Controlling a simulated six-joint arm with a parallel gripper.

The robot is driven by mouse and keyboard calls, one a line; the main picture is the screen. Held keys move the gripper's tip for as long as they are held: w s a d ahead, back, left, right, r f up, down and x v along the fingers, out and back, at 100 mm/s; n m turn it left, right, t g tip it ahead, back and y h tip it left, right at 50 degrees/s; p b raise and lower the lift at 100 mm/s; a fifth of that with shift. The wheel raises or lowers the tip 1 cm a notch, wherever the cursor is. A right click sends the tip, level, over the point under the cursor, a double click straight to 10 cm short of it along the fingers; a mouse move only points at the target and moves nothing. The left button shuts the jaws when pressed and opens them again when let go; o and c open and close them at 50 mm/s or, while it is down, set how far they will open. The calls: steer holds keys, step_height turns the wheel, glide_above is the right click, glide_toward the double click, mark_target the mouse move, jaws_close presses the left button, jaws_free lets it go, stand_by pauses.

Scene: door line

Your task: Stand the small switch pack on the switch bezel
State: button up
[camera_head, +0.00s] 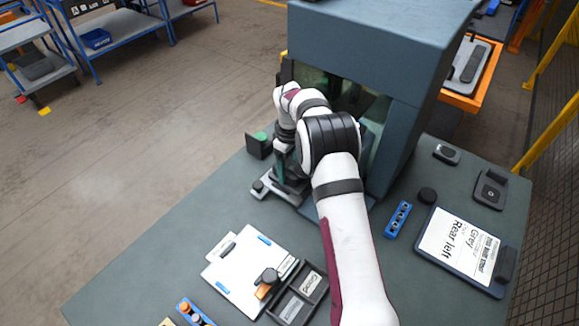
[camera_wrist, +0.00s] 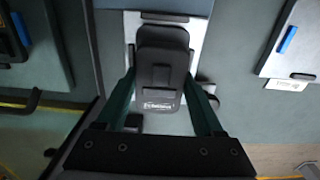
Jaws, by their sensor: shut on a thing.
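My gripper (camera_wrist: 163,97) is shut on a dark grey, rounded rectangular pack with a small pale label, which I take to be the small switch pack (camera_wrist: 161,62). One green finger lies along each side of it. A pale plate (camera_wrist: 192,125) shows below and around the pack in the wrist view. In the head view my gripper (camera_head: 287,172) is low over this pale fixture plate (camera_head: 289,196), in front of the blue-grey cabinet. Whether the plate is the switch bezel, and whether the pack touches it, I cannot tell. My arm hides much of this spot.
The blue-grey cabinet (camera_head: 375,45) stands close behind my gripper. A dark upright block (camera_head: 257,146) is to its left. On the table are a white board (camera_head: 238,273), a dark tray (camera_head: 290,306), a blue strip (camera_head: 398,220), a "Rear left" board (camera_head: 462,246) and small dark parts (camera_head: 447,154).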

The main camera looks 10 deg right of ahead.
steer(key=o, duration=1.4)
